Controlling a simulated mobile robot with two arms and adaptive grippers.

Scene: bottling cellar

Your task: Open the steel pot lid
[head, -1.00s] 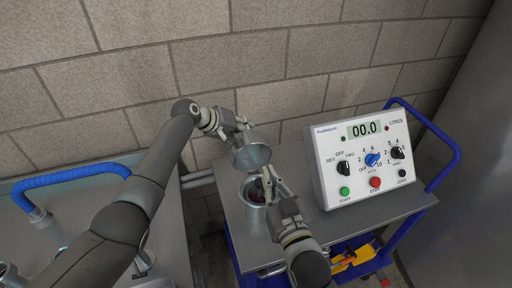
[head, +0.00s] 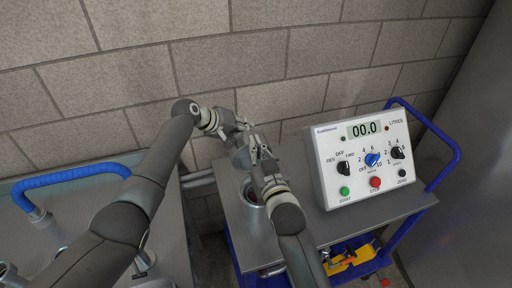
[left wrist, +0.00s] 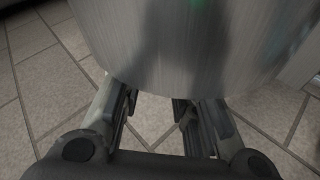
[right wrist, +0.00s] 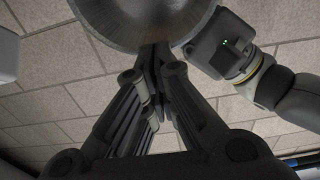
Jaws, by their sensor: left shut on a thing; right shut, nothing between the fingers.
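The steel lid (head: 239,160) is tilted above the pot, clear of its rim. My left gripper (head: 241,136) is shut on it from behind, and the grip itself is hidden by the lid. The lid's brushed metal fills the top of the left wrist view (left wrist: 190,45). The steel pot (head: 247,214) stands on the cart top with its mouth uncovered; something reddish shows inside. My right gripper (head: 254,150) is shut and empty, in front of the lid. In the right wrist view its fingertips (right wrist: 158,50) are at the lid's lower edge (right wrist: 140,22); I cannot tell whether they touch.
A white control box (head: 360,160) with knobs, buttons and a 00.0 display stands on the cart to the right. The cart (head: 330,232) has blue rails and a lower shelf with yellow items. A block wall stands behind.

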